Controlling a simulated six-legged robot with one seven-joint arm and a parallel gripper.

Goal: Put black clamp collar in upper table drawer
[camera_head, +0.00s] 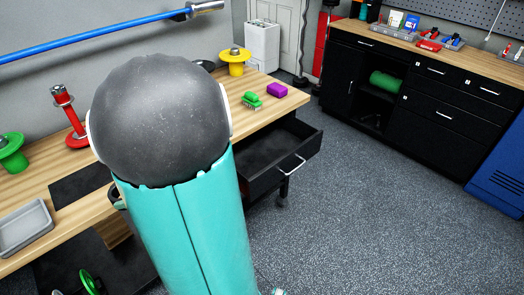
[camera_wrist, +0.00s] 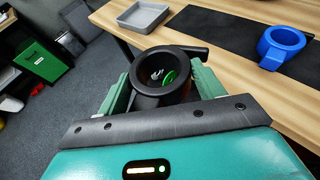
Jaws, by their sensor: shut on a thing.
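The black clamp collar (camera_wrist: 160,97) is a ring with a lever, seen in the wrist view between the two green fingers. My gripper (camera_wrist: 160,76) is shut on it. The collar is held close to the table's edge in that view; its exact height I cannot tell. In the head view my arm hides the gripper and collar. The upper table drawer (camera_head: 268,148) stands open under the right end of the wooden table (camera_head: 262,118). The visible part of its inside looks empty. In the head view, the hidden gripper lies left of the drawer.
A blue clamp collar (camera_wrist: 280,46) lies on a black mat. A grey tray (camera_head: 22,229) is at the table's left. Floor right of the drawer (camera_head: 355,205) is clear.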

